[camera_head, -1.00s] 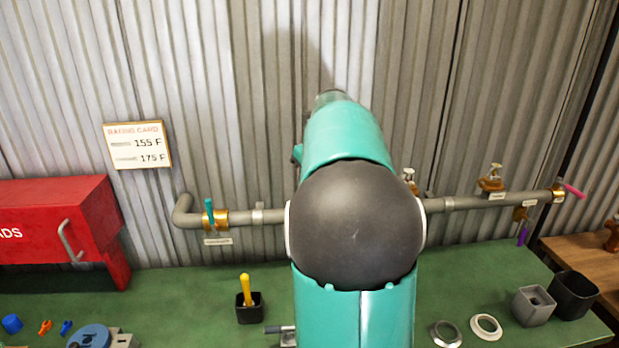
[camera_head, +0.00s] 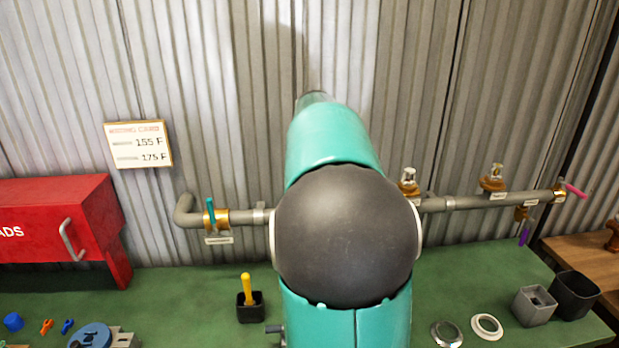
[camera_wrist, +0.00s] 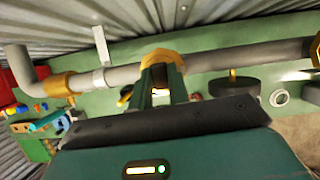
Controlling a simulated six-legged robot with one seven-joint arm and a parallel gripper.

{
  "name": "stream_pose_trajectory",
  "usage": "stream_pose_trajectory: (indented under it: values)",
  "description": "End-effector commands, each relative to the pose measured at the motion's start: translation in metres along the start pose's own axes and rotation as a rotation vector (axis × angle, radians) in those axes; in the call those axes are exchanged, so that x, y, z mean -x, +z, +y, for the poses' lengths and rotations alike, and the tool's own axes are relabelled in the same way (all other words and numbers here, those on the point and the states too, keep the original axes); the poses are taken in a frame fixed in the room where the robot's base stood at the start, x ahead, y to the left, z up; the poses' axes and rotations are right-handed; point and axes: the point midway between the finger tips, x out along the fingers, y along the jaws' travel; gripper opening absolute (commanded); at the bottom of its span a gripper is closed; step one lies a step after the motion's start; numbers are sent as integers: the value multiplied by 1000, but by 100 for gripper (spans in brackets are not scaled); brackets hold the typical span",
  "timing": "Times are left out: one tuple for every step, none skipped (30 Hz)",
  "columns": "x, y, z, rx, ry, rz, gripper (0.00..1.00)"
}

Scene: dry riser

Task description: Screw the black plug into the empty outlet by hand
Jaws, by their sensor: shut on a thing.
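In the wrist view my gripper (camera_wrist: 161,96) is at the grey pipe, its narrow fingers upright in front of a brass outlet (camera_wrist: 163,60). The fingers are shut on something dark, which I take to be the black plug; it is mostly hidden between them. I cannot tell whether the plug touches the outlet or sits in its thread. In the head view my arm covers the gripper, the plug and this part of the pipe.
The grey pipe (camera_head: 468,202) runs along the corrugated wall with brass sprinkler fittings (camera_head: 491,184) and a teal-handled valve (camera_head: 210,216). On the green bench stand a black holder (camera_head: 250,308) with a yellow tool, a red box (camera_head: 50,225), rings (camera_head: 487,327) and cups (camera_head: 573,296).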

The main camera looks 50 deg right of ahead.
Motion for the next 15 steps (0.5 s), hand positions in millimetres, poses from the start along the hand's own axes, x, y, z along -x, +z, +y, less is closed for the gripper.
stream_pose_trajectory:
  values:
    - [2,2,0,0,0,-6,0]
    - [2,2,0,0,0,-6,0]
    - [2,2,0,1,0,-6,23]
    - [2,2,0,1,0,-6,29]
    - [2,1,0,1,0,-5,35]
    - [2,1,0,1,1,-5,43]
    - [2,1,0,1,1,-4,49]
    - [1,1,0,1,1,-4,49]
    - [1,1,0,1,1,-3,49]
    - [1,1,0,2,1,-3,49]
    - [1,1,0,2,1,-3,49]
    - [1,1,0,2,1,-3,49]
    - [1,1,0,2,1,-2,49]
    - [1,1,0,2,1,-2,49]
    - [1,0,0,5,2,-2,49]
